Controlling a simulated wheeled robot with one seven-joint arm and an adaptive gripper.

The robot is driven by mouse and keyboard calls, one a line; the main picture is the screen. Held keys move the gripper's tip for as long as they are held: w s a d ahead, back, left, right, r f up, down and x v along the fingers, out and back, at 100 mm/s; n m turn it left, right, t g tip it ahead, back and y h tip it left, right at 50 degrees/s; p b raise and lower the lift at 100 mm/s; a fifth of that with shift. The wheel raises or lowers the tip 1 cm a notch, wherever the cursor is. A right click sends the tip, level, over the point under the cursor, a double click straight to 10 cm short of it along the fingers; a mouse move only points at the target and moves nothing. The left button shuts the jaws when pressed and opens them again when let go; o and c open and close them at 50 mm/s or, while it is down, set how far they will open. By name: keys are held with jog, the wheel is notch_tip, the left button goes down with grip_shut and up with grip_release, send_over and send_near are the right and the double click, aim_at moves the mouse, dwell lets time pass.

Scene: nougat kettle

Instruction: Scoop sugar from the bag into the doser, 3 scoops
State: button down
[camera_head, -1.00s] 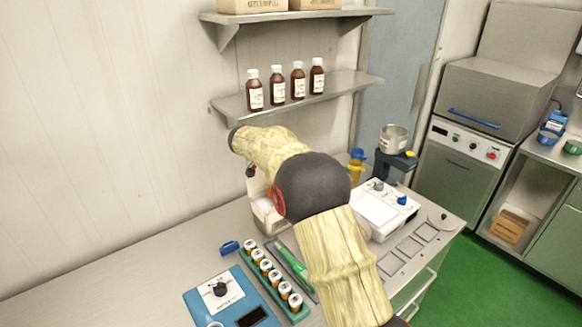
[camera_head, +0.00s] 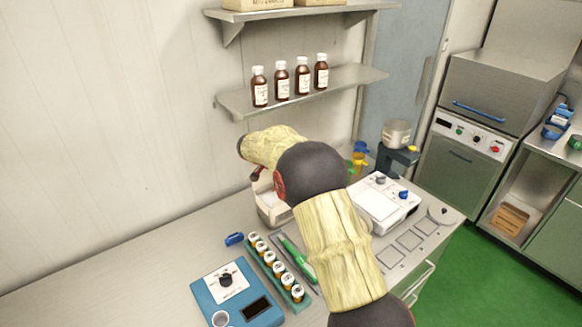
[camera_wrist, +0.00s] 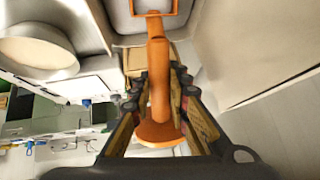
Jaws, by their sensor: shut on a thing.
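My gripper (camera_wrist: 160,88) is shut on the handle of an orange scoop (camera_wrist: 157,60) in the wrist view. The scoop's square head is at the top edge, over or in a pale open container (camera_wrist: 118,14); I cannot tell whether it holds sugar. In the head view my arm hides most of the gripper and scoop. An open whitish container with pale contents (camera_head: 270,207) stands below my wrist, partly hidden by the arm. I cannot tell surely whether it is the sugar bag or the doser. A white device with knobs (camera_head: 378,208) stands to its right.
A green rack of small jars (camera_head: 275,268), a green-handled tool (camera_head: 298,262) and a blue device (camera_head: 236,295) stand in front. A shelf with brown bottles (camera_head: 302,78) hangs above. A metal pot (camera_head: 397,134) stands at the back right. The counter's left part (camera_head: 120,285) is clear.

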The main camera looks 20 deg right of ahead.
jog(key=shift+d+f+y+p, duration=0.2)
jog(key=shift+f+y+p, duration=0.3)
jog(key=shift+p, duration=1.85)
jog(key=d+y+p, duration=0.1)
jog(key=y+p, duration=0.1)
jog(key=p, duration=0.2)
jog(key=d+r+y+p, duration=0.1)
jog(key=d+y+p, duration=0.1)
jog(key=p, duration=0.3)
jog(key=w+d+m+g+y+p, duration=0.1)
jog(key=d+y+p, duration=0.1)
jog(key=p, duration=0.2)
jog(key=shift+d+r+y+p, duration=0.15)
jog(key=shift+d+y+p, duration=0.05)
jog(key=shift+y+p, duration=0.2)
jog(key=shift+p+v, duration=0.3)
jog(key=shift+v, duration=0.55)
jog(key=shift+w+d+r, duration=0.1)
jog(key=shift+r, duration=0.4)
jog(key=shift+d+r+y+p, duration=0.1)
jog(key=shift+r+y+p, duration=0.2)
jog(key=shift+r+p, duration=0.45)
jog(key=shift+r, duration=0.2)
